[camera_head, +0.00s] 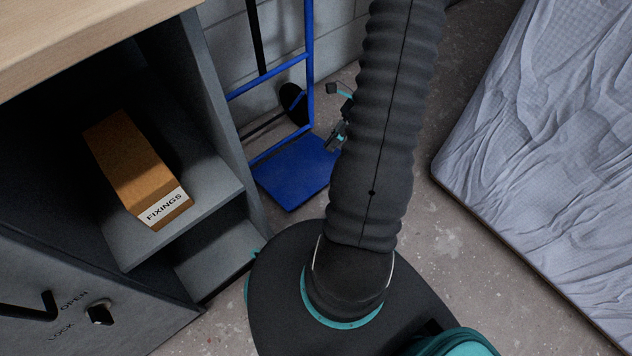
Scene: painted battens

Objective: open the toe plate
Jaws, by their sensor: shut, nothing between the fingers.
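The blue toe plate (298,172) of the hand truck lies folded down, flat at or near the floor, sticking out from the foot of the blue frame (308,60). Its right edge runs behind my dark arm. My gripper (334,142) is small in view, just left of my arm, and appears above the plate's far right part. It is shut and empty. I cannot tell whether it touches the plate. Part of the gripper is hidden behind my arm.
A grey cabinet (225,110) with a wooden top stands at left, holding an orange FIXINGS box (135,165). A black wheel (292,103) shows behind the truck frame. A sheet-covered slab (550,150) lies at right. Bare concrete floor (450,235) is between.

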